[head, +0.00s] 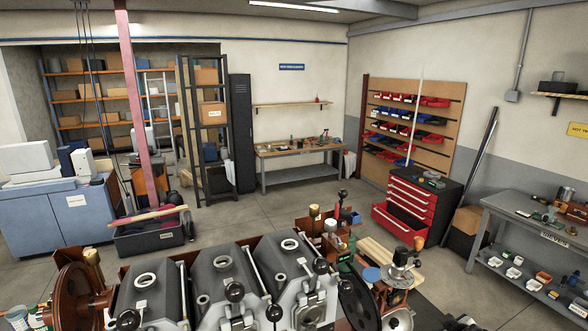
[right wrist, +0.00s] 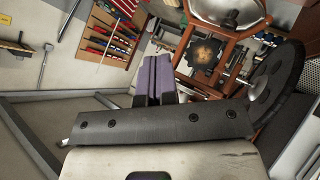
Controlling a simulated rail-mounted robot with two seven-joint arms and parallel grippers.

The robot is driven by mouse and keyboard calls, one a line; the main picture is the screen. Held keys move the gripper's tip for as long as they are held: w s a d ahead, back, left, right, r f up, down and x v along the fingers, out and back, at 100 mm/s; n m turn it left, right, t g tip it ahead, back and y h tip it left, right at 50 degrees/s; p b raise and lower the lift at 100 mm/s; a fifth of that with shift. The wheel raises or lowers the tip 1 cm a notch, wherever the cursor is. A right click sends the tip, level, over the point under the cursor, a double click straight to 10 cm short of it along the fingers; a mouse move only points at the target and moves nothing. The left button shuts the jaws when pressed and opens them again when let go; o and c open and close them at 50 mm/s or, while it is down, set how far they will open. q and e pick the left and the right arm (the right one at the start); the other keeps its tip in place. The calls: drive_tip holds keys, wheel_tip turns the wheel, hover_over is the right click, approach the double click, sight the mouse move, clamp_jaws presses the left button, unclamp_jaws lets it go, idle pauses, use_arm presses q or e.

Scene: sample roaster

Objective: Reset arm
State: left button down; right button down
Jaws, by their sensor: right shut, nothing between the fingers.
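The sample roaster (head: 225,285) fills the bottom of the head view, with a row of grey drum housings, black knobs and levers. My right gripper (right wrist: 153,80) shows in the right wrist view, its two purple-padded fingers together with nothing between them. It is apart from other things as far as I can tell. A brown metal frame with a dark wheel (right wrist: 275,82) stands to the right of the fingers in that view. My left gripper is in neither view, and neither arm can be made out in the head view.
A red tool chest (head: 408,208) with a drawer pulled out stands behind the roaster. A grey workbench (head: 500,208) is at the right, a blue cabinet (head: 60,218) at the left. A black crate (head: 150,240) sits on the floor. Floor (head: 270,215) behind the roaster is clear.

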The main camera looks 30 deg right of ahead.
drive_tip(key=s+a+f+n+g+y+p, duration=0.1)
drive_tip(key=s+a+f+y+p, duration=0.1)
drive_tip(key=s+a, duration=0.5)
drive_tip(key=s+a+f+n+g+y+p, duration=0.1)
drive_tip(key=s+a, duration=0.7)
drive_tip(key=a, duration=1.1)
drive_tip(key=s+a+f+g+y+p, duration=0.1)
drive_tip(key=s+a+f+y+p, duration=0.2)
drive_tip(key=s+a, duration=0.4)
drive_tip(key=a+y, duration=0.1)
drive_tip(key=a, duration=0.5)
drive_tip(key=shift+s+a+f+n+y, duration=0.25)
drive_tip(key=shift+s+n+y, duration=0.05)
drive_tip(key=shift+n+y, duration=0.1)
